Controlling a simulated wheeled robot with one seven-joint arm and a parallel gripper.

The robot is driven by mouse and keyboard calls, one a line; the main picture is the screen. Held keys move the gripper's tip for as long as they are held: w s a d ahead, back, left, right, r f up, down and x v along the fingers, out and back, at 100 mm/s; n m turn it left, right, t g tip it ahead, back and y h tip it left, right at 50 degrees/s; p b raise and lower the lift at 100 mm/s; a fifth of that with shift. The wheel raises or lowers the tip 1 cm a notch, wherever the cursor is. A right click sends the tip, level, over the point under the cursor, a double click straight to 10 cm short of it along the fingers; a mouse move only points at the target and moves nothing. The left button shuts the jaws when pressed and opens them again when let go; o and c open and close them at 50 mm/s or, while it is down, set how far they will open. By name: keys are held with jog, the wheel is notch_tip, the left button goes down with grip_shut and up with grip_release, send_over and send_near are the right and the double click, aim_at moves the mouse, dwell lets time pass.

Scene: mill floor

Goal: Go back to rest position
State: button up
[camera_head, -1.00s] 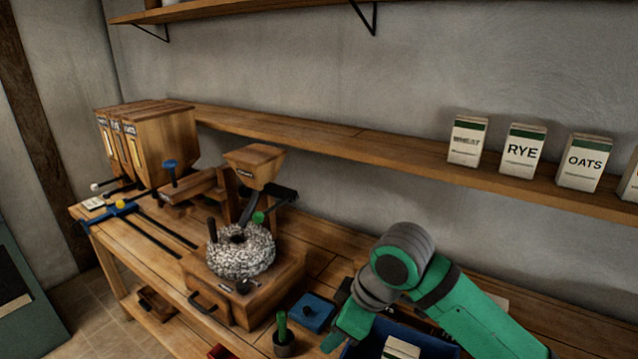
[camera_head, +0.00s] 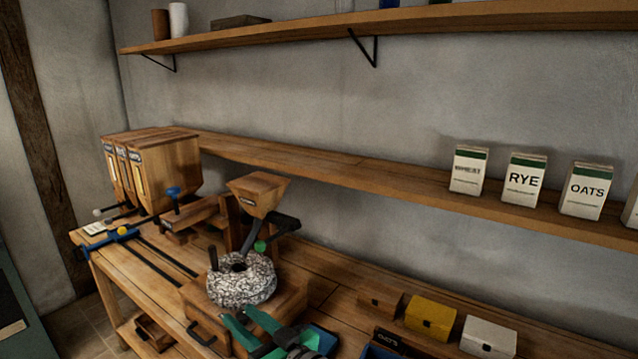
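My gripper (camera_head: 237,313) is at the bottom centre of the head view, over the front part of the bench. Its two green fingers point up and left, with a gap between them, and nothing shows between them. It appears just in front of the mill's wooden base (camera_head: 286,300) and speckled millstone (camera_head: 242,280); I cannot tell whether it touches the base. Part of my grey wrist shows at the bottom edge. The rest of my arm is out of view.
The mill's wooden hopper (camera_head: 257,193) stands behind the stone. Grain bins (camera_head: 165,170) and a blue-handled device (camera_head: 122,233) are at left. Small brown, yellow (camera_head: 430,317) and white (camera_head: 488,336) boxes line the bench at right. A wall shelf (camera_head: 350,174) holds labelled cartons.

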jog(key=s+d+f+m+t+h, duration=0.3)
jog(key=s+d+f+m+h, duration=0.25)
jog(key=f, duration=0.55)
jog(key=s+d+f+m+t+h, duration=0.25)
jog(key=s+f+m+h, duration=0.35)
jog(key=s+f, duration=0.4)
jog(key=s+d+f+n+g, duration=0.1)
jog(key=s+d+f+n, duration=0.1)
jog(key=s, duration=1)
jog(key=s+d+f+n+g+h, duration=0.1)
jog(key=s+d, duration=0.4)
jog(key=s, duration=0.8)
notch_tip(320, 180, down, 2)
jog(key=shift+f+n, duration=0.25)
jog(key=shift+n, duration=0.3)
